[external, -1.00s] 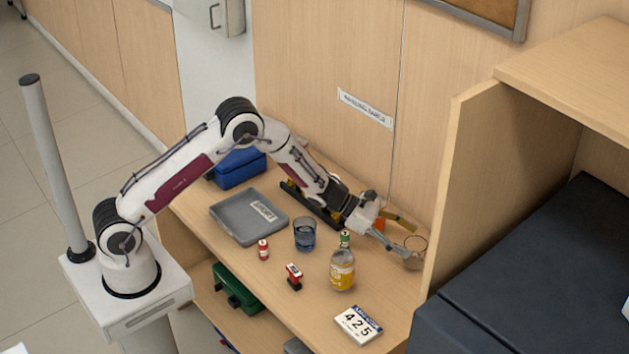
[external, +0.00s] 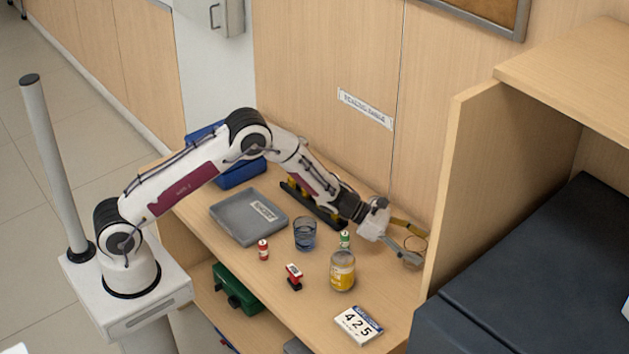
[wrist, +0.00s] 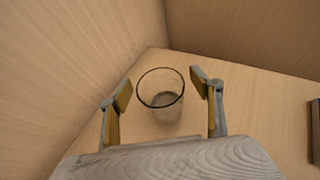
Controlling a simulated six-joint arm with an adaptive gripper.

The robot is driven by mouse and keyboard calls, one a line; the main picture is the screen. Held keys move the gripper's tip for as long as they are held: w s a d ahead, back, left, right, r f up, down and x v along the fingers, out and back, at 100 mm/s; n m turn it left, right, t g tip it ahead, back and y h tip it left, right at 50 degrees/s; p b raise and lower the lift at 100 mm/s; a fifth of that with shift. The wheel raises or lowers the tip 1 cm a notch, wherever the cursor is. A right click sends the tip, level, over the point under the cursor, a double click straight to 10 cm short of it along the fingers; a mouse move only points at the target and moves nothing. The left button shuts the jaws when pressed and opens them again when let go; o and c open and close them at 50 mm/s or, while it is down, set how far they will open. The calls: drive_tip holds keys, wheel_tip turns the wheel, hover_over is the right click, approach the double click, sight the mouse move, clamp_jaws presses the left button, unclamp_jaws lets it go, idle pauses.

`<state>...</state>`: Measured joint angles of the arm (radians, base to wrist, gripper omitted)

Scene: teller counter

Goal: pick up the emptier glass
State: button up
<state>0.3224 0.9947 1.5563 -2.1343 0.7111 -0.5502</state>
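A clear glass (external: 416,244) stands upright at the far right end of the counter, near the back panel and the divider. In the wrist view the glass (wrist: 161,97) shows a small amount of greyish content at the bottom. My gripper (external: 411,243) is open there, low over the counter. The wrist view shows its fingers (wrist: 164,90) on either side of the glass, with small gaps and no clear contact. A second glass (external: 305,234), bluish and holding more, stands upright mid-counter, left of my gripper.
A yellow-labelled jar (external: 342,272), a green-capped small bottle (external: 345,239), a red bottle (external: 263,250), a red stamp (external: 294,277) and a number block (external: 358,324) stand on the front half. A grey tray (external: 228,221) lies left. The wooden divider (external: 470,190) rises close right of my gripper.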

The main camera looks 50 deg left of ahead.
drive_tip(key=c, duration=1.6)
drive_tip(key=shift+r, duration=0.3)
wheel_tip(320, 180, up, 9)
drive_tip(key=shift+r, duration=0.2)
idle(0.8)
